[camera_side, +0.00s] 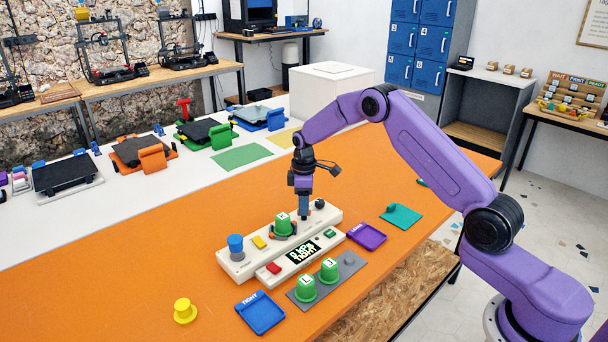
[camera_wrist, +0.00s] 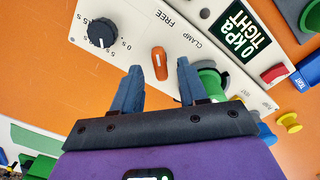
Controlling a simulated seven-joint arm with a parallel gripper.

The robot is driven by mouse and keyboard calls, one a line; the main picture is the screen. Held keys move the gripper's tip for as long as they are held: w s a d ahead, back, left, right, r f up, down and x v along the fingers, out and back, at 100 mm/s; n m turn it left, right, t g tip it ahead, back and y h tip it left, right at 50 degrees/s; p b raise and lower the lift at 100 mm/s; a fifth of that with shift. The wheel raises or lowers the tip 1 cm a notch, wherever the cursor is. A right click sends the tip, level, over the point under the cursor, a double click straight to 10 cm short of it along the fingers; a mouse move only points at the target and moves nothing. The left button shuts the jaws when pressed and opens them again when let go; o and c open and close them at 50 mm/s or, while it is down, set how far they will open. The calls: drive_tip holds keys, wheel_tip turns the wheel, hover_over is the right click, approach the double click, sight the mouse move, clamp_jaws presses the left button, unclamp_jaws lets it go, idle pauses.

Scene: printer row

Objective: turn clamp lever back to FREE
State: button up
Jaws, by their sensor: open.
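The clamp lever (camera_wrist: 160,63) is a small orange bar on the cream panel (camera_wrist: 135,40), beside the printed words FREE and CLAMP. In the wrist view it stands nearly upright, its upper end below FREE; I cannot tell its exact setting. My gripper (camera_wrist: 159,70) is open, with its two blue fingers on either side of the lever and a gap to each. It also shows in the side view (camera_side: 304,216), pointing down at the panel's far end, where it hides the lever. The display (camera_side: 303,252) reads 0 kPa TIGHT.
A green cup (camera_side: 284,227) stands on the panel close to my gripper, with a black dial (camera_wrist: 102,32) on the other side. A blue cylinder (camera_side: 236,245) is at the panel's left end. A purple tray (camera_side: 367,236) and grey plate (camera_side: 350,272) lie in front.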

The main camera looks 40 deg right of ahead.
wheel_tip(320, 180, up, 16)
idle(0.4)
drive_tip(key=s+a+r+n, duration=0.1)
drive_tip(key=s+a+r, duration=0.1)
drive_tip(key=s+a, duration=0.65)
drive_tip(key=s+a+r+n, duration=0.1)
drive_tip(key=s+a+r, duration=0.1)
drive_tip(key=s+a, duration=0.65)
drive_tip(key=s+d+f, duration=0.1)
drive_tip(key=s+d, duration=0.1)
drive_tip(key=s, duration=0.7)
drive_tip(key=s+d+f+n, duration=0.1)
drive_tip(key=s+d, duration=0.2)
drive_tip(key=s, duration=0.6)
drive_tip(key=s+d+f, duration=0.1)
drive_tip(key=s+d, duration=0.2)
drive_tip(key=s, duration=0.7)
drive_tip(key=shift+f, duration=0.4)
